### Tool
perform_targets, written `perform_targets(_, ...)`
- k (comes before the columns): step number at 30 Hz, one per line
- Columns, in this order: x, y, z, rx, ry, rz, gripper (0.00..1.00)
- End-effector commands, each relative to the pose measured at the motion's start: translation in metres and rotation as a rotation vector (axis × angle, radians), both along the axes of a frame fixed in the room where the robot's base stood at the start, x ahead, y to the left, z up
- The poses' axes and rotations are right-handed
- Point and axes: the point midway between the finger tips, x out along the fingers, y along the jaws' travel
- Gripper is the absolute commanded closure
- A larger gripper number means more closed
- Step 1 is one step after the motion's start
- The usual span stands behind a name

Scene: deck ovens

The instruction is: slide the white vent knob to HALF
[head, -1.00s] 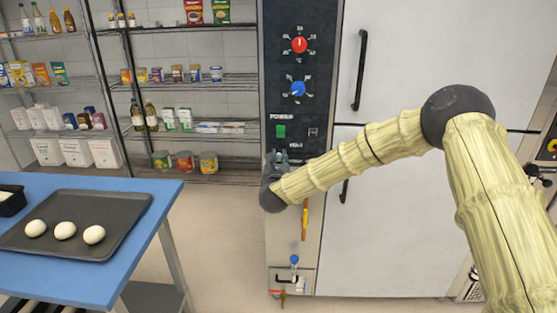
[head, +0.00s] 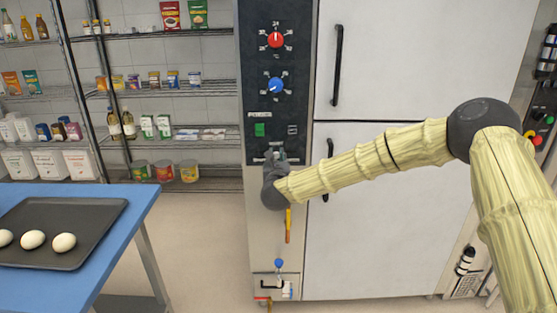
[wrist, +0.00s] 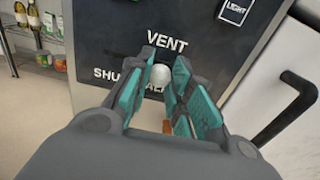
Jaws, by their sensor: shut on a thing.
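The white vent knob (wrist: 161,76) is between the teal finger pads of my gripper (wrist: 165,88) in the wrist view. It sits below the VENT lettering (wrist: 167,45) on the dark panel. The SHUT lettering (wrist: 106,73) is left of the knob, partly covered by a finger. Letters of HALF (wrist: 154,88) show just below the knob, the rest hidden by the fingers. In the head view my gripper (head: 276,157) is at the bottom of the control panel (head: 293,100); the knob cannot be made out there.
A red dial (head: 275,40), a blue dial (head: 275,85) and a green switch (head: 259,130) are higher on the panel. A black door handle (head: 328,165) is close right of my gripper. A blue table (head: 135,210) with a tray (head: 100,240) stands left.

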Motion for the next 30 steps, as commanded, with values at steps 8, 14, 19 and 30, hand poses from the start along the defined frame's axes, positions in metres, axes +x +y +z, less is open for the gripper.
perform_targets(8,0.0,0.0,0.0,0.0,-0.001,-0.001,0.57)
perform_targets(14,-0.001,0.0,0.0,0.0,0.0,-0.001,0.57)
perform_targets(19,-0.012,-0.001,0.0,0.001,0.001,0.0,0.57)
perform_targets(30,-0.077,-0.002,0.0,0.001,0.001,0.001,0.57)
